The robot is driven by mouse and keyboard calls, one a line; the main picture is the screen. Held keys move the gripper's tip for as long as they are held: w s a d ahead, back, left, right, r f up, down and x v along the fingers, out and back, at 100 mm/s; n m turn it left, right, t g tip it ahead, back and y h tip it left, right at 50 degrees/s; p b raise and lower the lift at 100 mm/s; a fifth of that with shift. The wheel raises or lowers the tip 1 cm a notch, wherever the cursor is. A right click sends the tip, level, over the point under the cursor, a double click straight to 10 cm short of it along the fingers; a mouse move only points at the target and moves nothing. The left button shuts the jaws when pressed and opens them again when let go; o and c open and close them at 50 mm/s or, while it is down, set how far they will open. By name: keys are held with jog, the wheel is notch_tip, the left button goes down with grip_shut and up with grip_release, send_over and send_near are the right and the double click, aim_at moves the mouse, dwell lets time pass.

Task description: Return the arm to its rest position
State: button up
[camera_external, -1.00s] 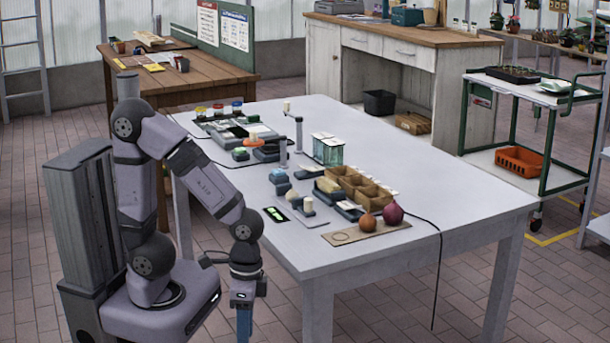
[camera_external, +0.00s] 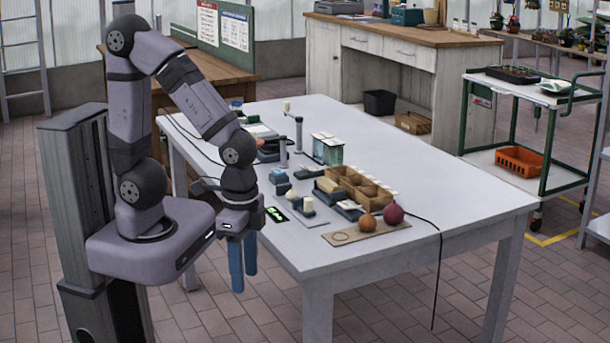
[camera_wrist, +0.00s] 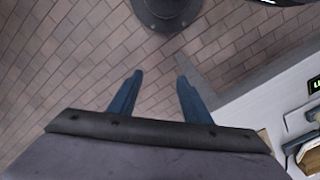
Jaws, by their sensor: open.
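My gripper (camera_external: 243,288) points straight down at the near left edge of the white table, over the floor. Its two blue fingers are apart with nothing between them. In the wrist view my gripper (camera_wrist: 155,85) also shows open and empty, with brick paving beneath it. My arm is bent, with its elbow raised above the base. Part of the small items at the table's far left end is hidden behind my arm.
The white table (camera_external: 440,210) stands right of my gripper. It bears a cardboard compartment box (camera_external: 352,183), a red onion-like ball (camera_external: 393,214), a brown ball (camera_external: 367,222) and a small green-lit display (camera_external: 276,214). The floor (camera_external: 205,315) below my gripper is clear.

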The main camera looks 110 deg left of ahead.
notch_tip(320, 180, up, 10)
jog(key=p, duration=0.7)
jog(key=shift+p, duration=0.3)
